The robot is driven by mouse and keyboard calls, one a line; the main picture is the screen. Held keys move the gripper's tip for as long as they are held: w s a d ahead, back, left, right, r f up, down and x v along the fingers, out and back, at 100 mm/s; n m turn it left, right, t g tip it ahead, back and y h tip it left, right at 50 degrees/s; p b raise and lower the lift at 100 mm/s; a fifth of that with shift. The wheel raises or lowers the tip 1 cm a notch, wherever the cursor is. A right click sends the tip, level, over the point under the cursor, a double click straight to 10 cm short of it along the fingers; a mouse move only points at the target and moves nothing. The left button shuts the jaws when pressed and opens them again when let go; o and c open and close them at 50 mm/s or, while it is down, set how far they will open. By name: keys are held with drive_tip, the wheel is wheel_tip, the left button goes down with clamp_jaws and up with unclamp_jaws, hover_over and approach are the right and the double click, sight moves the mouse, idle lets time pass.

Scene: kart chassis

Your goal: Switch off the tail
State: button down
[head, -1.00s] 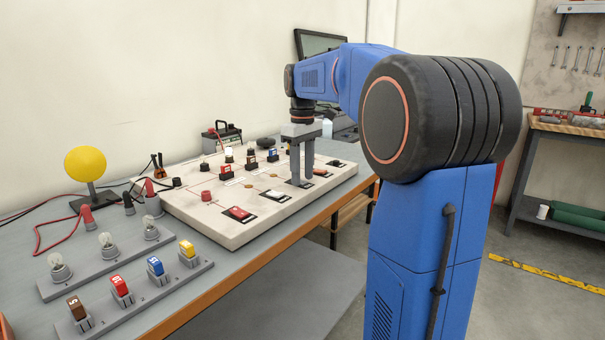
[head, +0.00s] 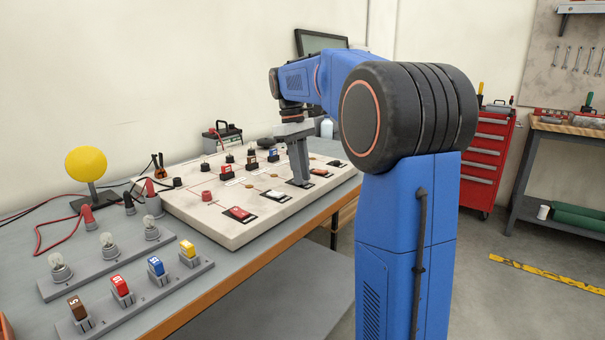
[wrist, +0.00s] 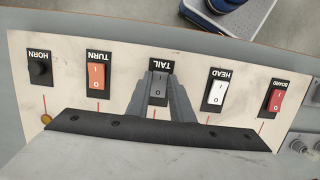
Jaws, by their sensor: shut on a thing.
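The tail switch (wrist: 158,88) is a grey rocker under an upside-down TAIL label, in the middle of a row of switches in the wrist view. My gripper (wrist: 160,88) is at this switch, one finger on each side of the rocker, and is shut on it. Which end of the rocker is pressed in I cannot tell. In the head view my gripper (head: 301,183) points straight down with its tips at the near right part of the pale switch board (head: 240,234), and the fingers hide the tail switch.
In the wrist view, the orange TURN switch (wrist: 97,77) and the white HEAD switch (wrist: 216,93) flank it closely. The HORN button (wrist: 40,70) and red BOARD switch (wrist: 275,100) lie farther out. Bulbs and coloured fuses (head: 122,290) stand at the front left in the head view.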

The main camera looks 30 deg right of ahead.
drive_tip(key=shift+w+g, duration=0.1)
drive_tip(key=shift+g, duration=0.3)
drive_tip(key=c, duration=1.6)
unclamp_jaws()
drive_tip(key=shift+o, duration=0.2)
drive_tip(key=shift+r, duration=0.1)
drive_tip(key=v, duration=1.1)
drive_tip(key=shift+a+r, duration=0.15)
drive_tip(key=shift+r, duration=0.25)
